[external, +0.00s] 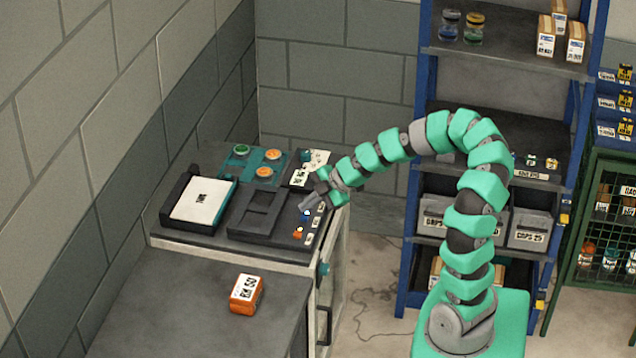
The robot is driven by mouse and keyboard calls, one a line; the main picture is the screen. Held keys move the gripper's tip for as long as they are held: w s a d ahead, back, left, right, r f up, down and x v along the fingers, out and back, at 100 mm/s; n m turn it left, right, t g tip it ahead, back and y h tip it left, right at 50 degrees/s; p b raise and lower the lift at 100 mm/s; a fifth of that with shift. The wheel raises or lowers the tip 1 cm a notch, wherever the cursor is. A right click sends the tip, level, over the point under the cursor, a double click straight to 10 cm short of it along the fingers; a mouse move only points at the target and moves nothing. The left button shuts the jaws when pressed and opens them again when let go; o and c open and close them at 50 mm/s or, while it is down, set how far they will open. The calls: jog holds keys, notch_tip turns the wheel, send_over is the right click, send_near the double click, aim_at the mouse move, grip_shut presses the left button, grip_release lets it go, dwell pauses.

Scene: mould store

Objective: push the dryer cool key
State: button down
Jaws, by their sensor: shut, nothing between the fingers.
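A dark key panel (311,226) runs along the right edge of the bench-top unit. It carries a small blue key (306,213) and an orange-red key (298,232), with small white labels beside them. The lettering is too small to read, so I cannot tell for sure which is the cool key. My gripper (307,203) is shut and empty, reaching in from the right over the far end of the panel. Its tips are very close to the blue key; I cannot tell whether they touch it. The gripper hides the panel's far part.
A teal plate (238,171) with green and orange knobs is behind. An orange box (246,294) sits on the lower bench. Blue shelving (411,190) stands right.

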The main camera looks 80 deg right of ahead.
jog(key=shift+f+b, duration=0.9)
jog(key=shift+b, duration=0.7)
dwell(1.1)
jog(key=shift+r, duration=0.95)
notch_tip(320, 180, up, 6)
jog(key=shift+p, duration=0.35)
dwell(0.4)
